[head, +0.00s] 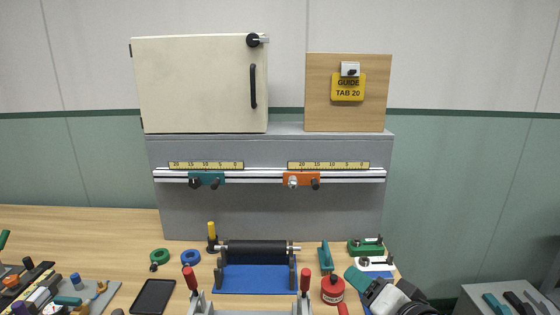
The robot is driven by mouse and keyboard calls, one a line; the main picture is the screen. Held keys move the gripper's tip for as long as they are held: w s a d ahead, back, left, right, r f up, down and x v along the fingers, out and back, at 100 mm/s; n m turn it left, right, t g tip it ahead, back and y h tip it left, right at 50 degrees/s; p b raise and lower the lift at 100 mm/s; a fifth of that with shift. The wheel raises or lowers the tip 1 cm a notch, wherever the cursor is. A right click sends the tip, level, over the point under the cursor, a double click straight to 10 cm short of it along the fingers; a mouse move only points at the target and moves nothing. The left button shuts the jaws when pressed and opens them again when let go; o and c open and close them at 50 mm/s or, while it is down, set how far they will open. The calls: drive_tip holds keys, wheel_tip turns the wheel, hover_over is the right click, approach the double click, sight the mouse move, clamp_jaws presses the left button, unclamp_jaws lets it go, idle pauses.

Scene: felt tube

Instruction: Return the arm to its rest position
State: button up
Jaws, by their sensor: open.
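My gripper (374,290) shows at the lower right of the head view, low over the front of the bench, with white and black parts of my arm behind it. It points up and to the left. A teal piece (356,276) shows at its front end; I cannot tell whether it is part of the gripper or a thing beyond it. The gap between the fingers is not clear. The red round container (333,291) stands just left of it.
The black roller (257,247) sits over a blue mat (255,278) mid-bench. A teal-handled tool (325,258) and a green block (366,247) lie near the gripper. A grey cabinet (350,214) stands behind. A grey surface with tools (480,292) is at far right.

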drive_tip(key=s+d+f+n+g+h, duration=0.2)
drive_tip(key=s+d+f+g, duration=0.25)
drive_tip(key=s+f, duration=0.55)
drive_tip(key=s+d+f+n+g+h, duration=0.1)
drive_tip(key=s+d+f+n+g, duration=0.1)
drive_tip(key=s+f, duration=0.7)
drive_tip(key=s+d+f+n+g+h, duration=0.1)
drive_tip(key=s+d+f+n+g, duration=0.1)
drive_tip(key=s+d+f+g, duration=0.3)
drive_tip(key=s+f+g, duration=0.1)
drive_tip(key=s+f, duration=0.3)
drive_tip(key=s, duration=0.6)
drive_tip(key=shift+d+f, duration=0.15)
drive_tip(key=shift+d, duration=0.1)
